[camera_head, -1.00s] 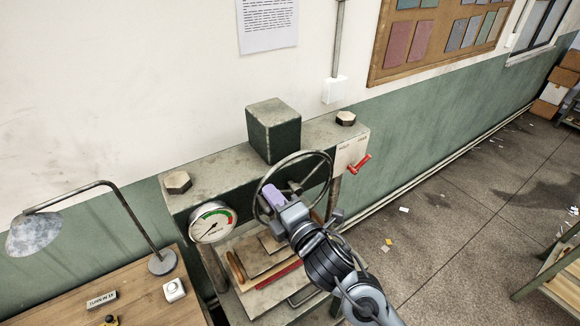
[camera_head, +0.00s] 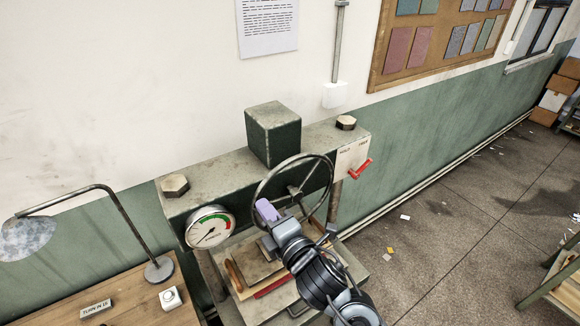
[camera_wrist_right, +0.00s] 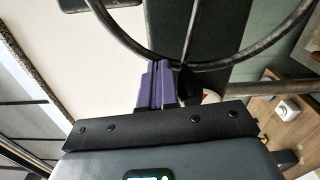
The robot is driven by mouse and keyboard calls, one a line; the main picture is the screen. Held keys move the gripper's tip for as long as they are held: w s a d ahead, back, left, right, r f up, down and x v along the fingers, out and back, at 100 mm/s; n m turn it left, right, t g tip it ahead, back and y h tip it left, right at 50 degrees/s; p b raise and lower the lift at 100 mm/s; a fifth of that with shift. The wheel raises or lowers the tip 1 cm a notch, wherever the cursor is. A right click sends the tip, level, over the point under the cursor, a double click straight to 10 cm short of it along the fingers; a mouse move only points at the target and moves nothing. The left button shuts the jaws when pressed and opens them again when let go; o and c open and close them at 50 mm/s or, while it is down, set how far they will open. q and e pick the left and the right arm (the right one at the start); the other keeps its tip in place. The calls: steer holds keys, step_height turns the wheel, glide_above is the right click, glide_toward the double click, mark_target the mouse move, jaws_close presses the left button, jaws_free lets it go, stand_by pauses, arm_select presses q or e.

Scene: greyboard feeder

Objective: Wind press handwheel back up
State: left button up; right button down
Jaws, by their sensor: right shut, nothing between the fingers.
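The press handwheel (camera_head: 329,181) is a dark spoked ring on the front of the green-grey press (camera_head: 218,183). My right gripper (camera_head: 264,207) is at the lower left part of the wheel in the head view, with its purple fingers shut and empty. In the right wrist view the shut fingers (camera_wrist_right: 157,80) point at the wheel rim (camera_wrist_right: 205,66), which curves close in front of the tips. Whether the tips touch the rim is unclear. My left gripper is out of view.
A dial gauge (camera_head: 210,227) is left of the wheel, and a red lever (camera_head: 361,168) is to its right. Boards (camera_head: 259,270) lie in the press below. A desk lamp (camera_head: 158,270) stands on the wooden table (camera_head: 140,305) at left. Open floor (camera_head: 440,240) lies at right.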

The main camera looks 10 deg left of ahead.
steer(key=shift+s+a+f+b, duration=0.15)
steer(key=shift+f+b, duration=0.35)
steer(key=shift+f, duration=0.15)
steer(key=shift+s+a+f+b, duration=0.1)
steer(key=shift+f+b, duration=0.4)
steer(key=shift+f, duration=0.1)
steer(key=shift+s+a+f, duration=0.1)
steer(key=shift+s+f, duration=0.05)
steer(key=shift+f, duration=0.1)
steer(key=shift+f+b, duration=1.3)
steer(key=shift+f, duration=0.35)
steer(key=f+b, duration=0.2)
steer(key=f, duration=0.1)
steer(key=shift+w, duration=0.2)
steer(key=shift+d, duration=0.2)
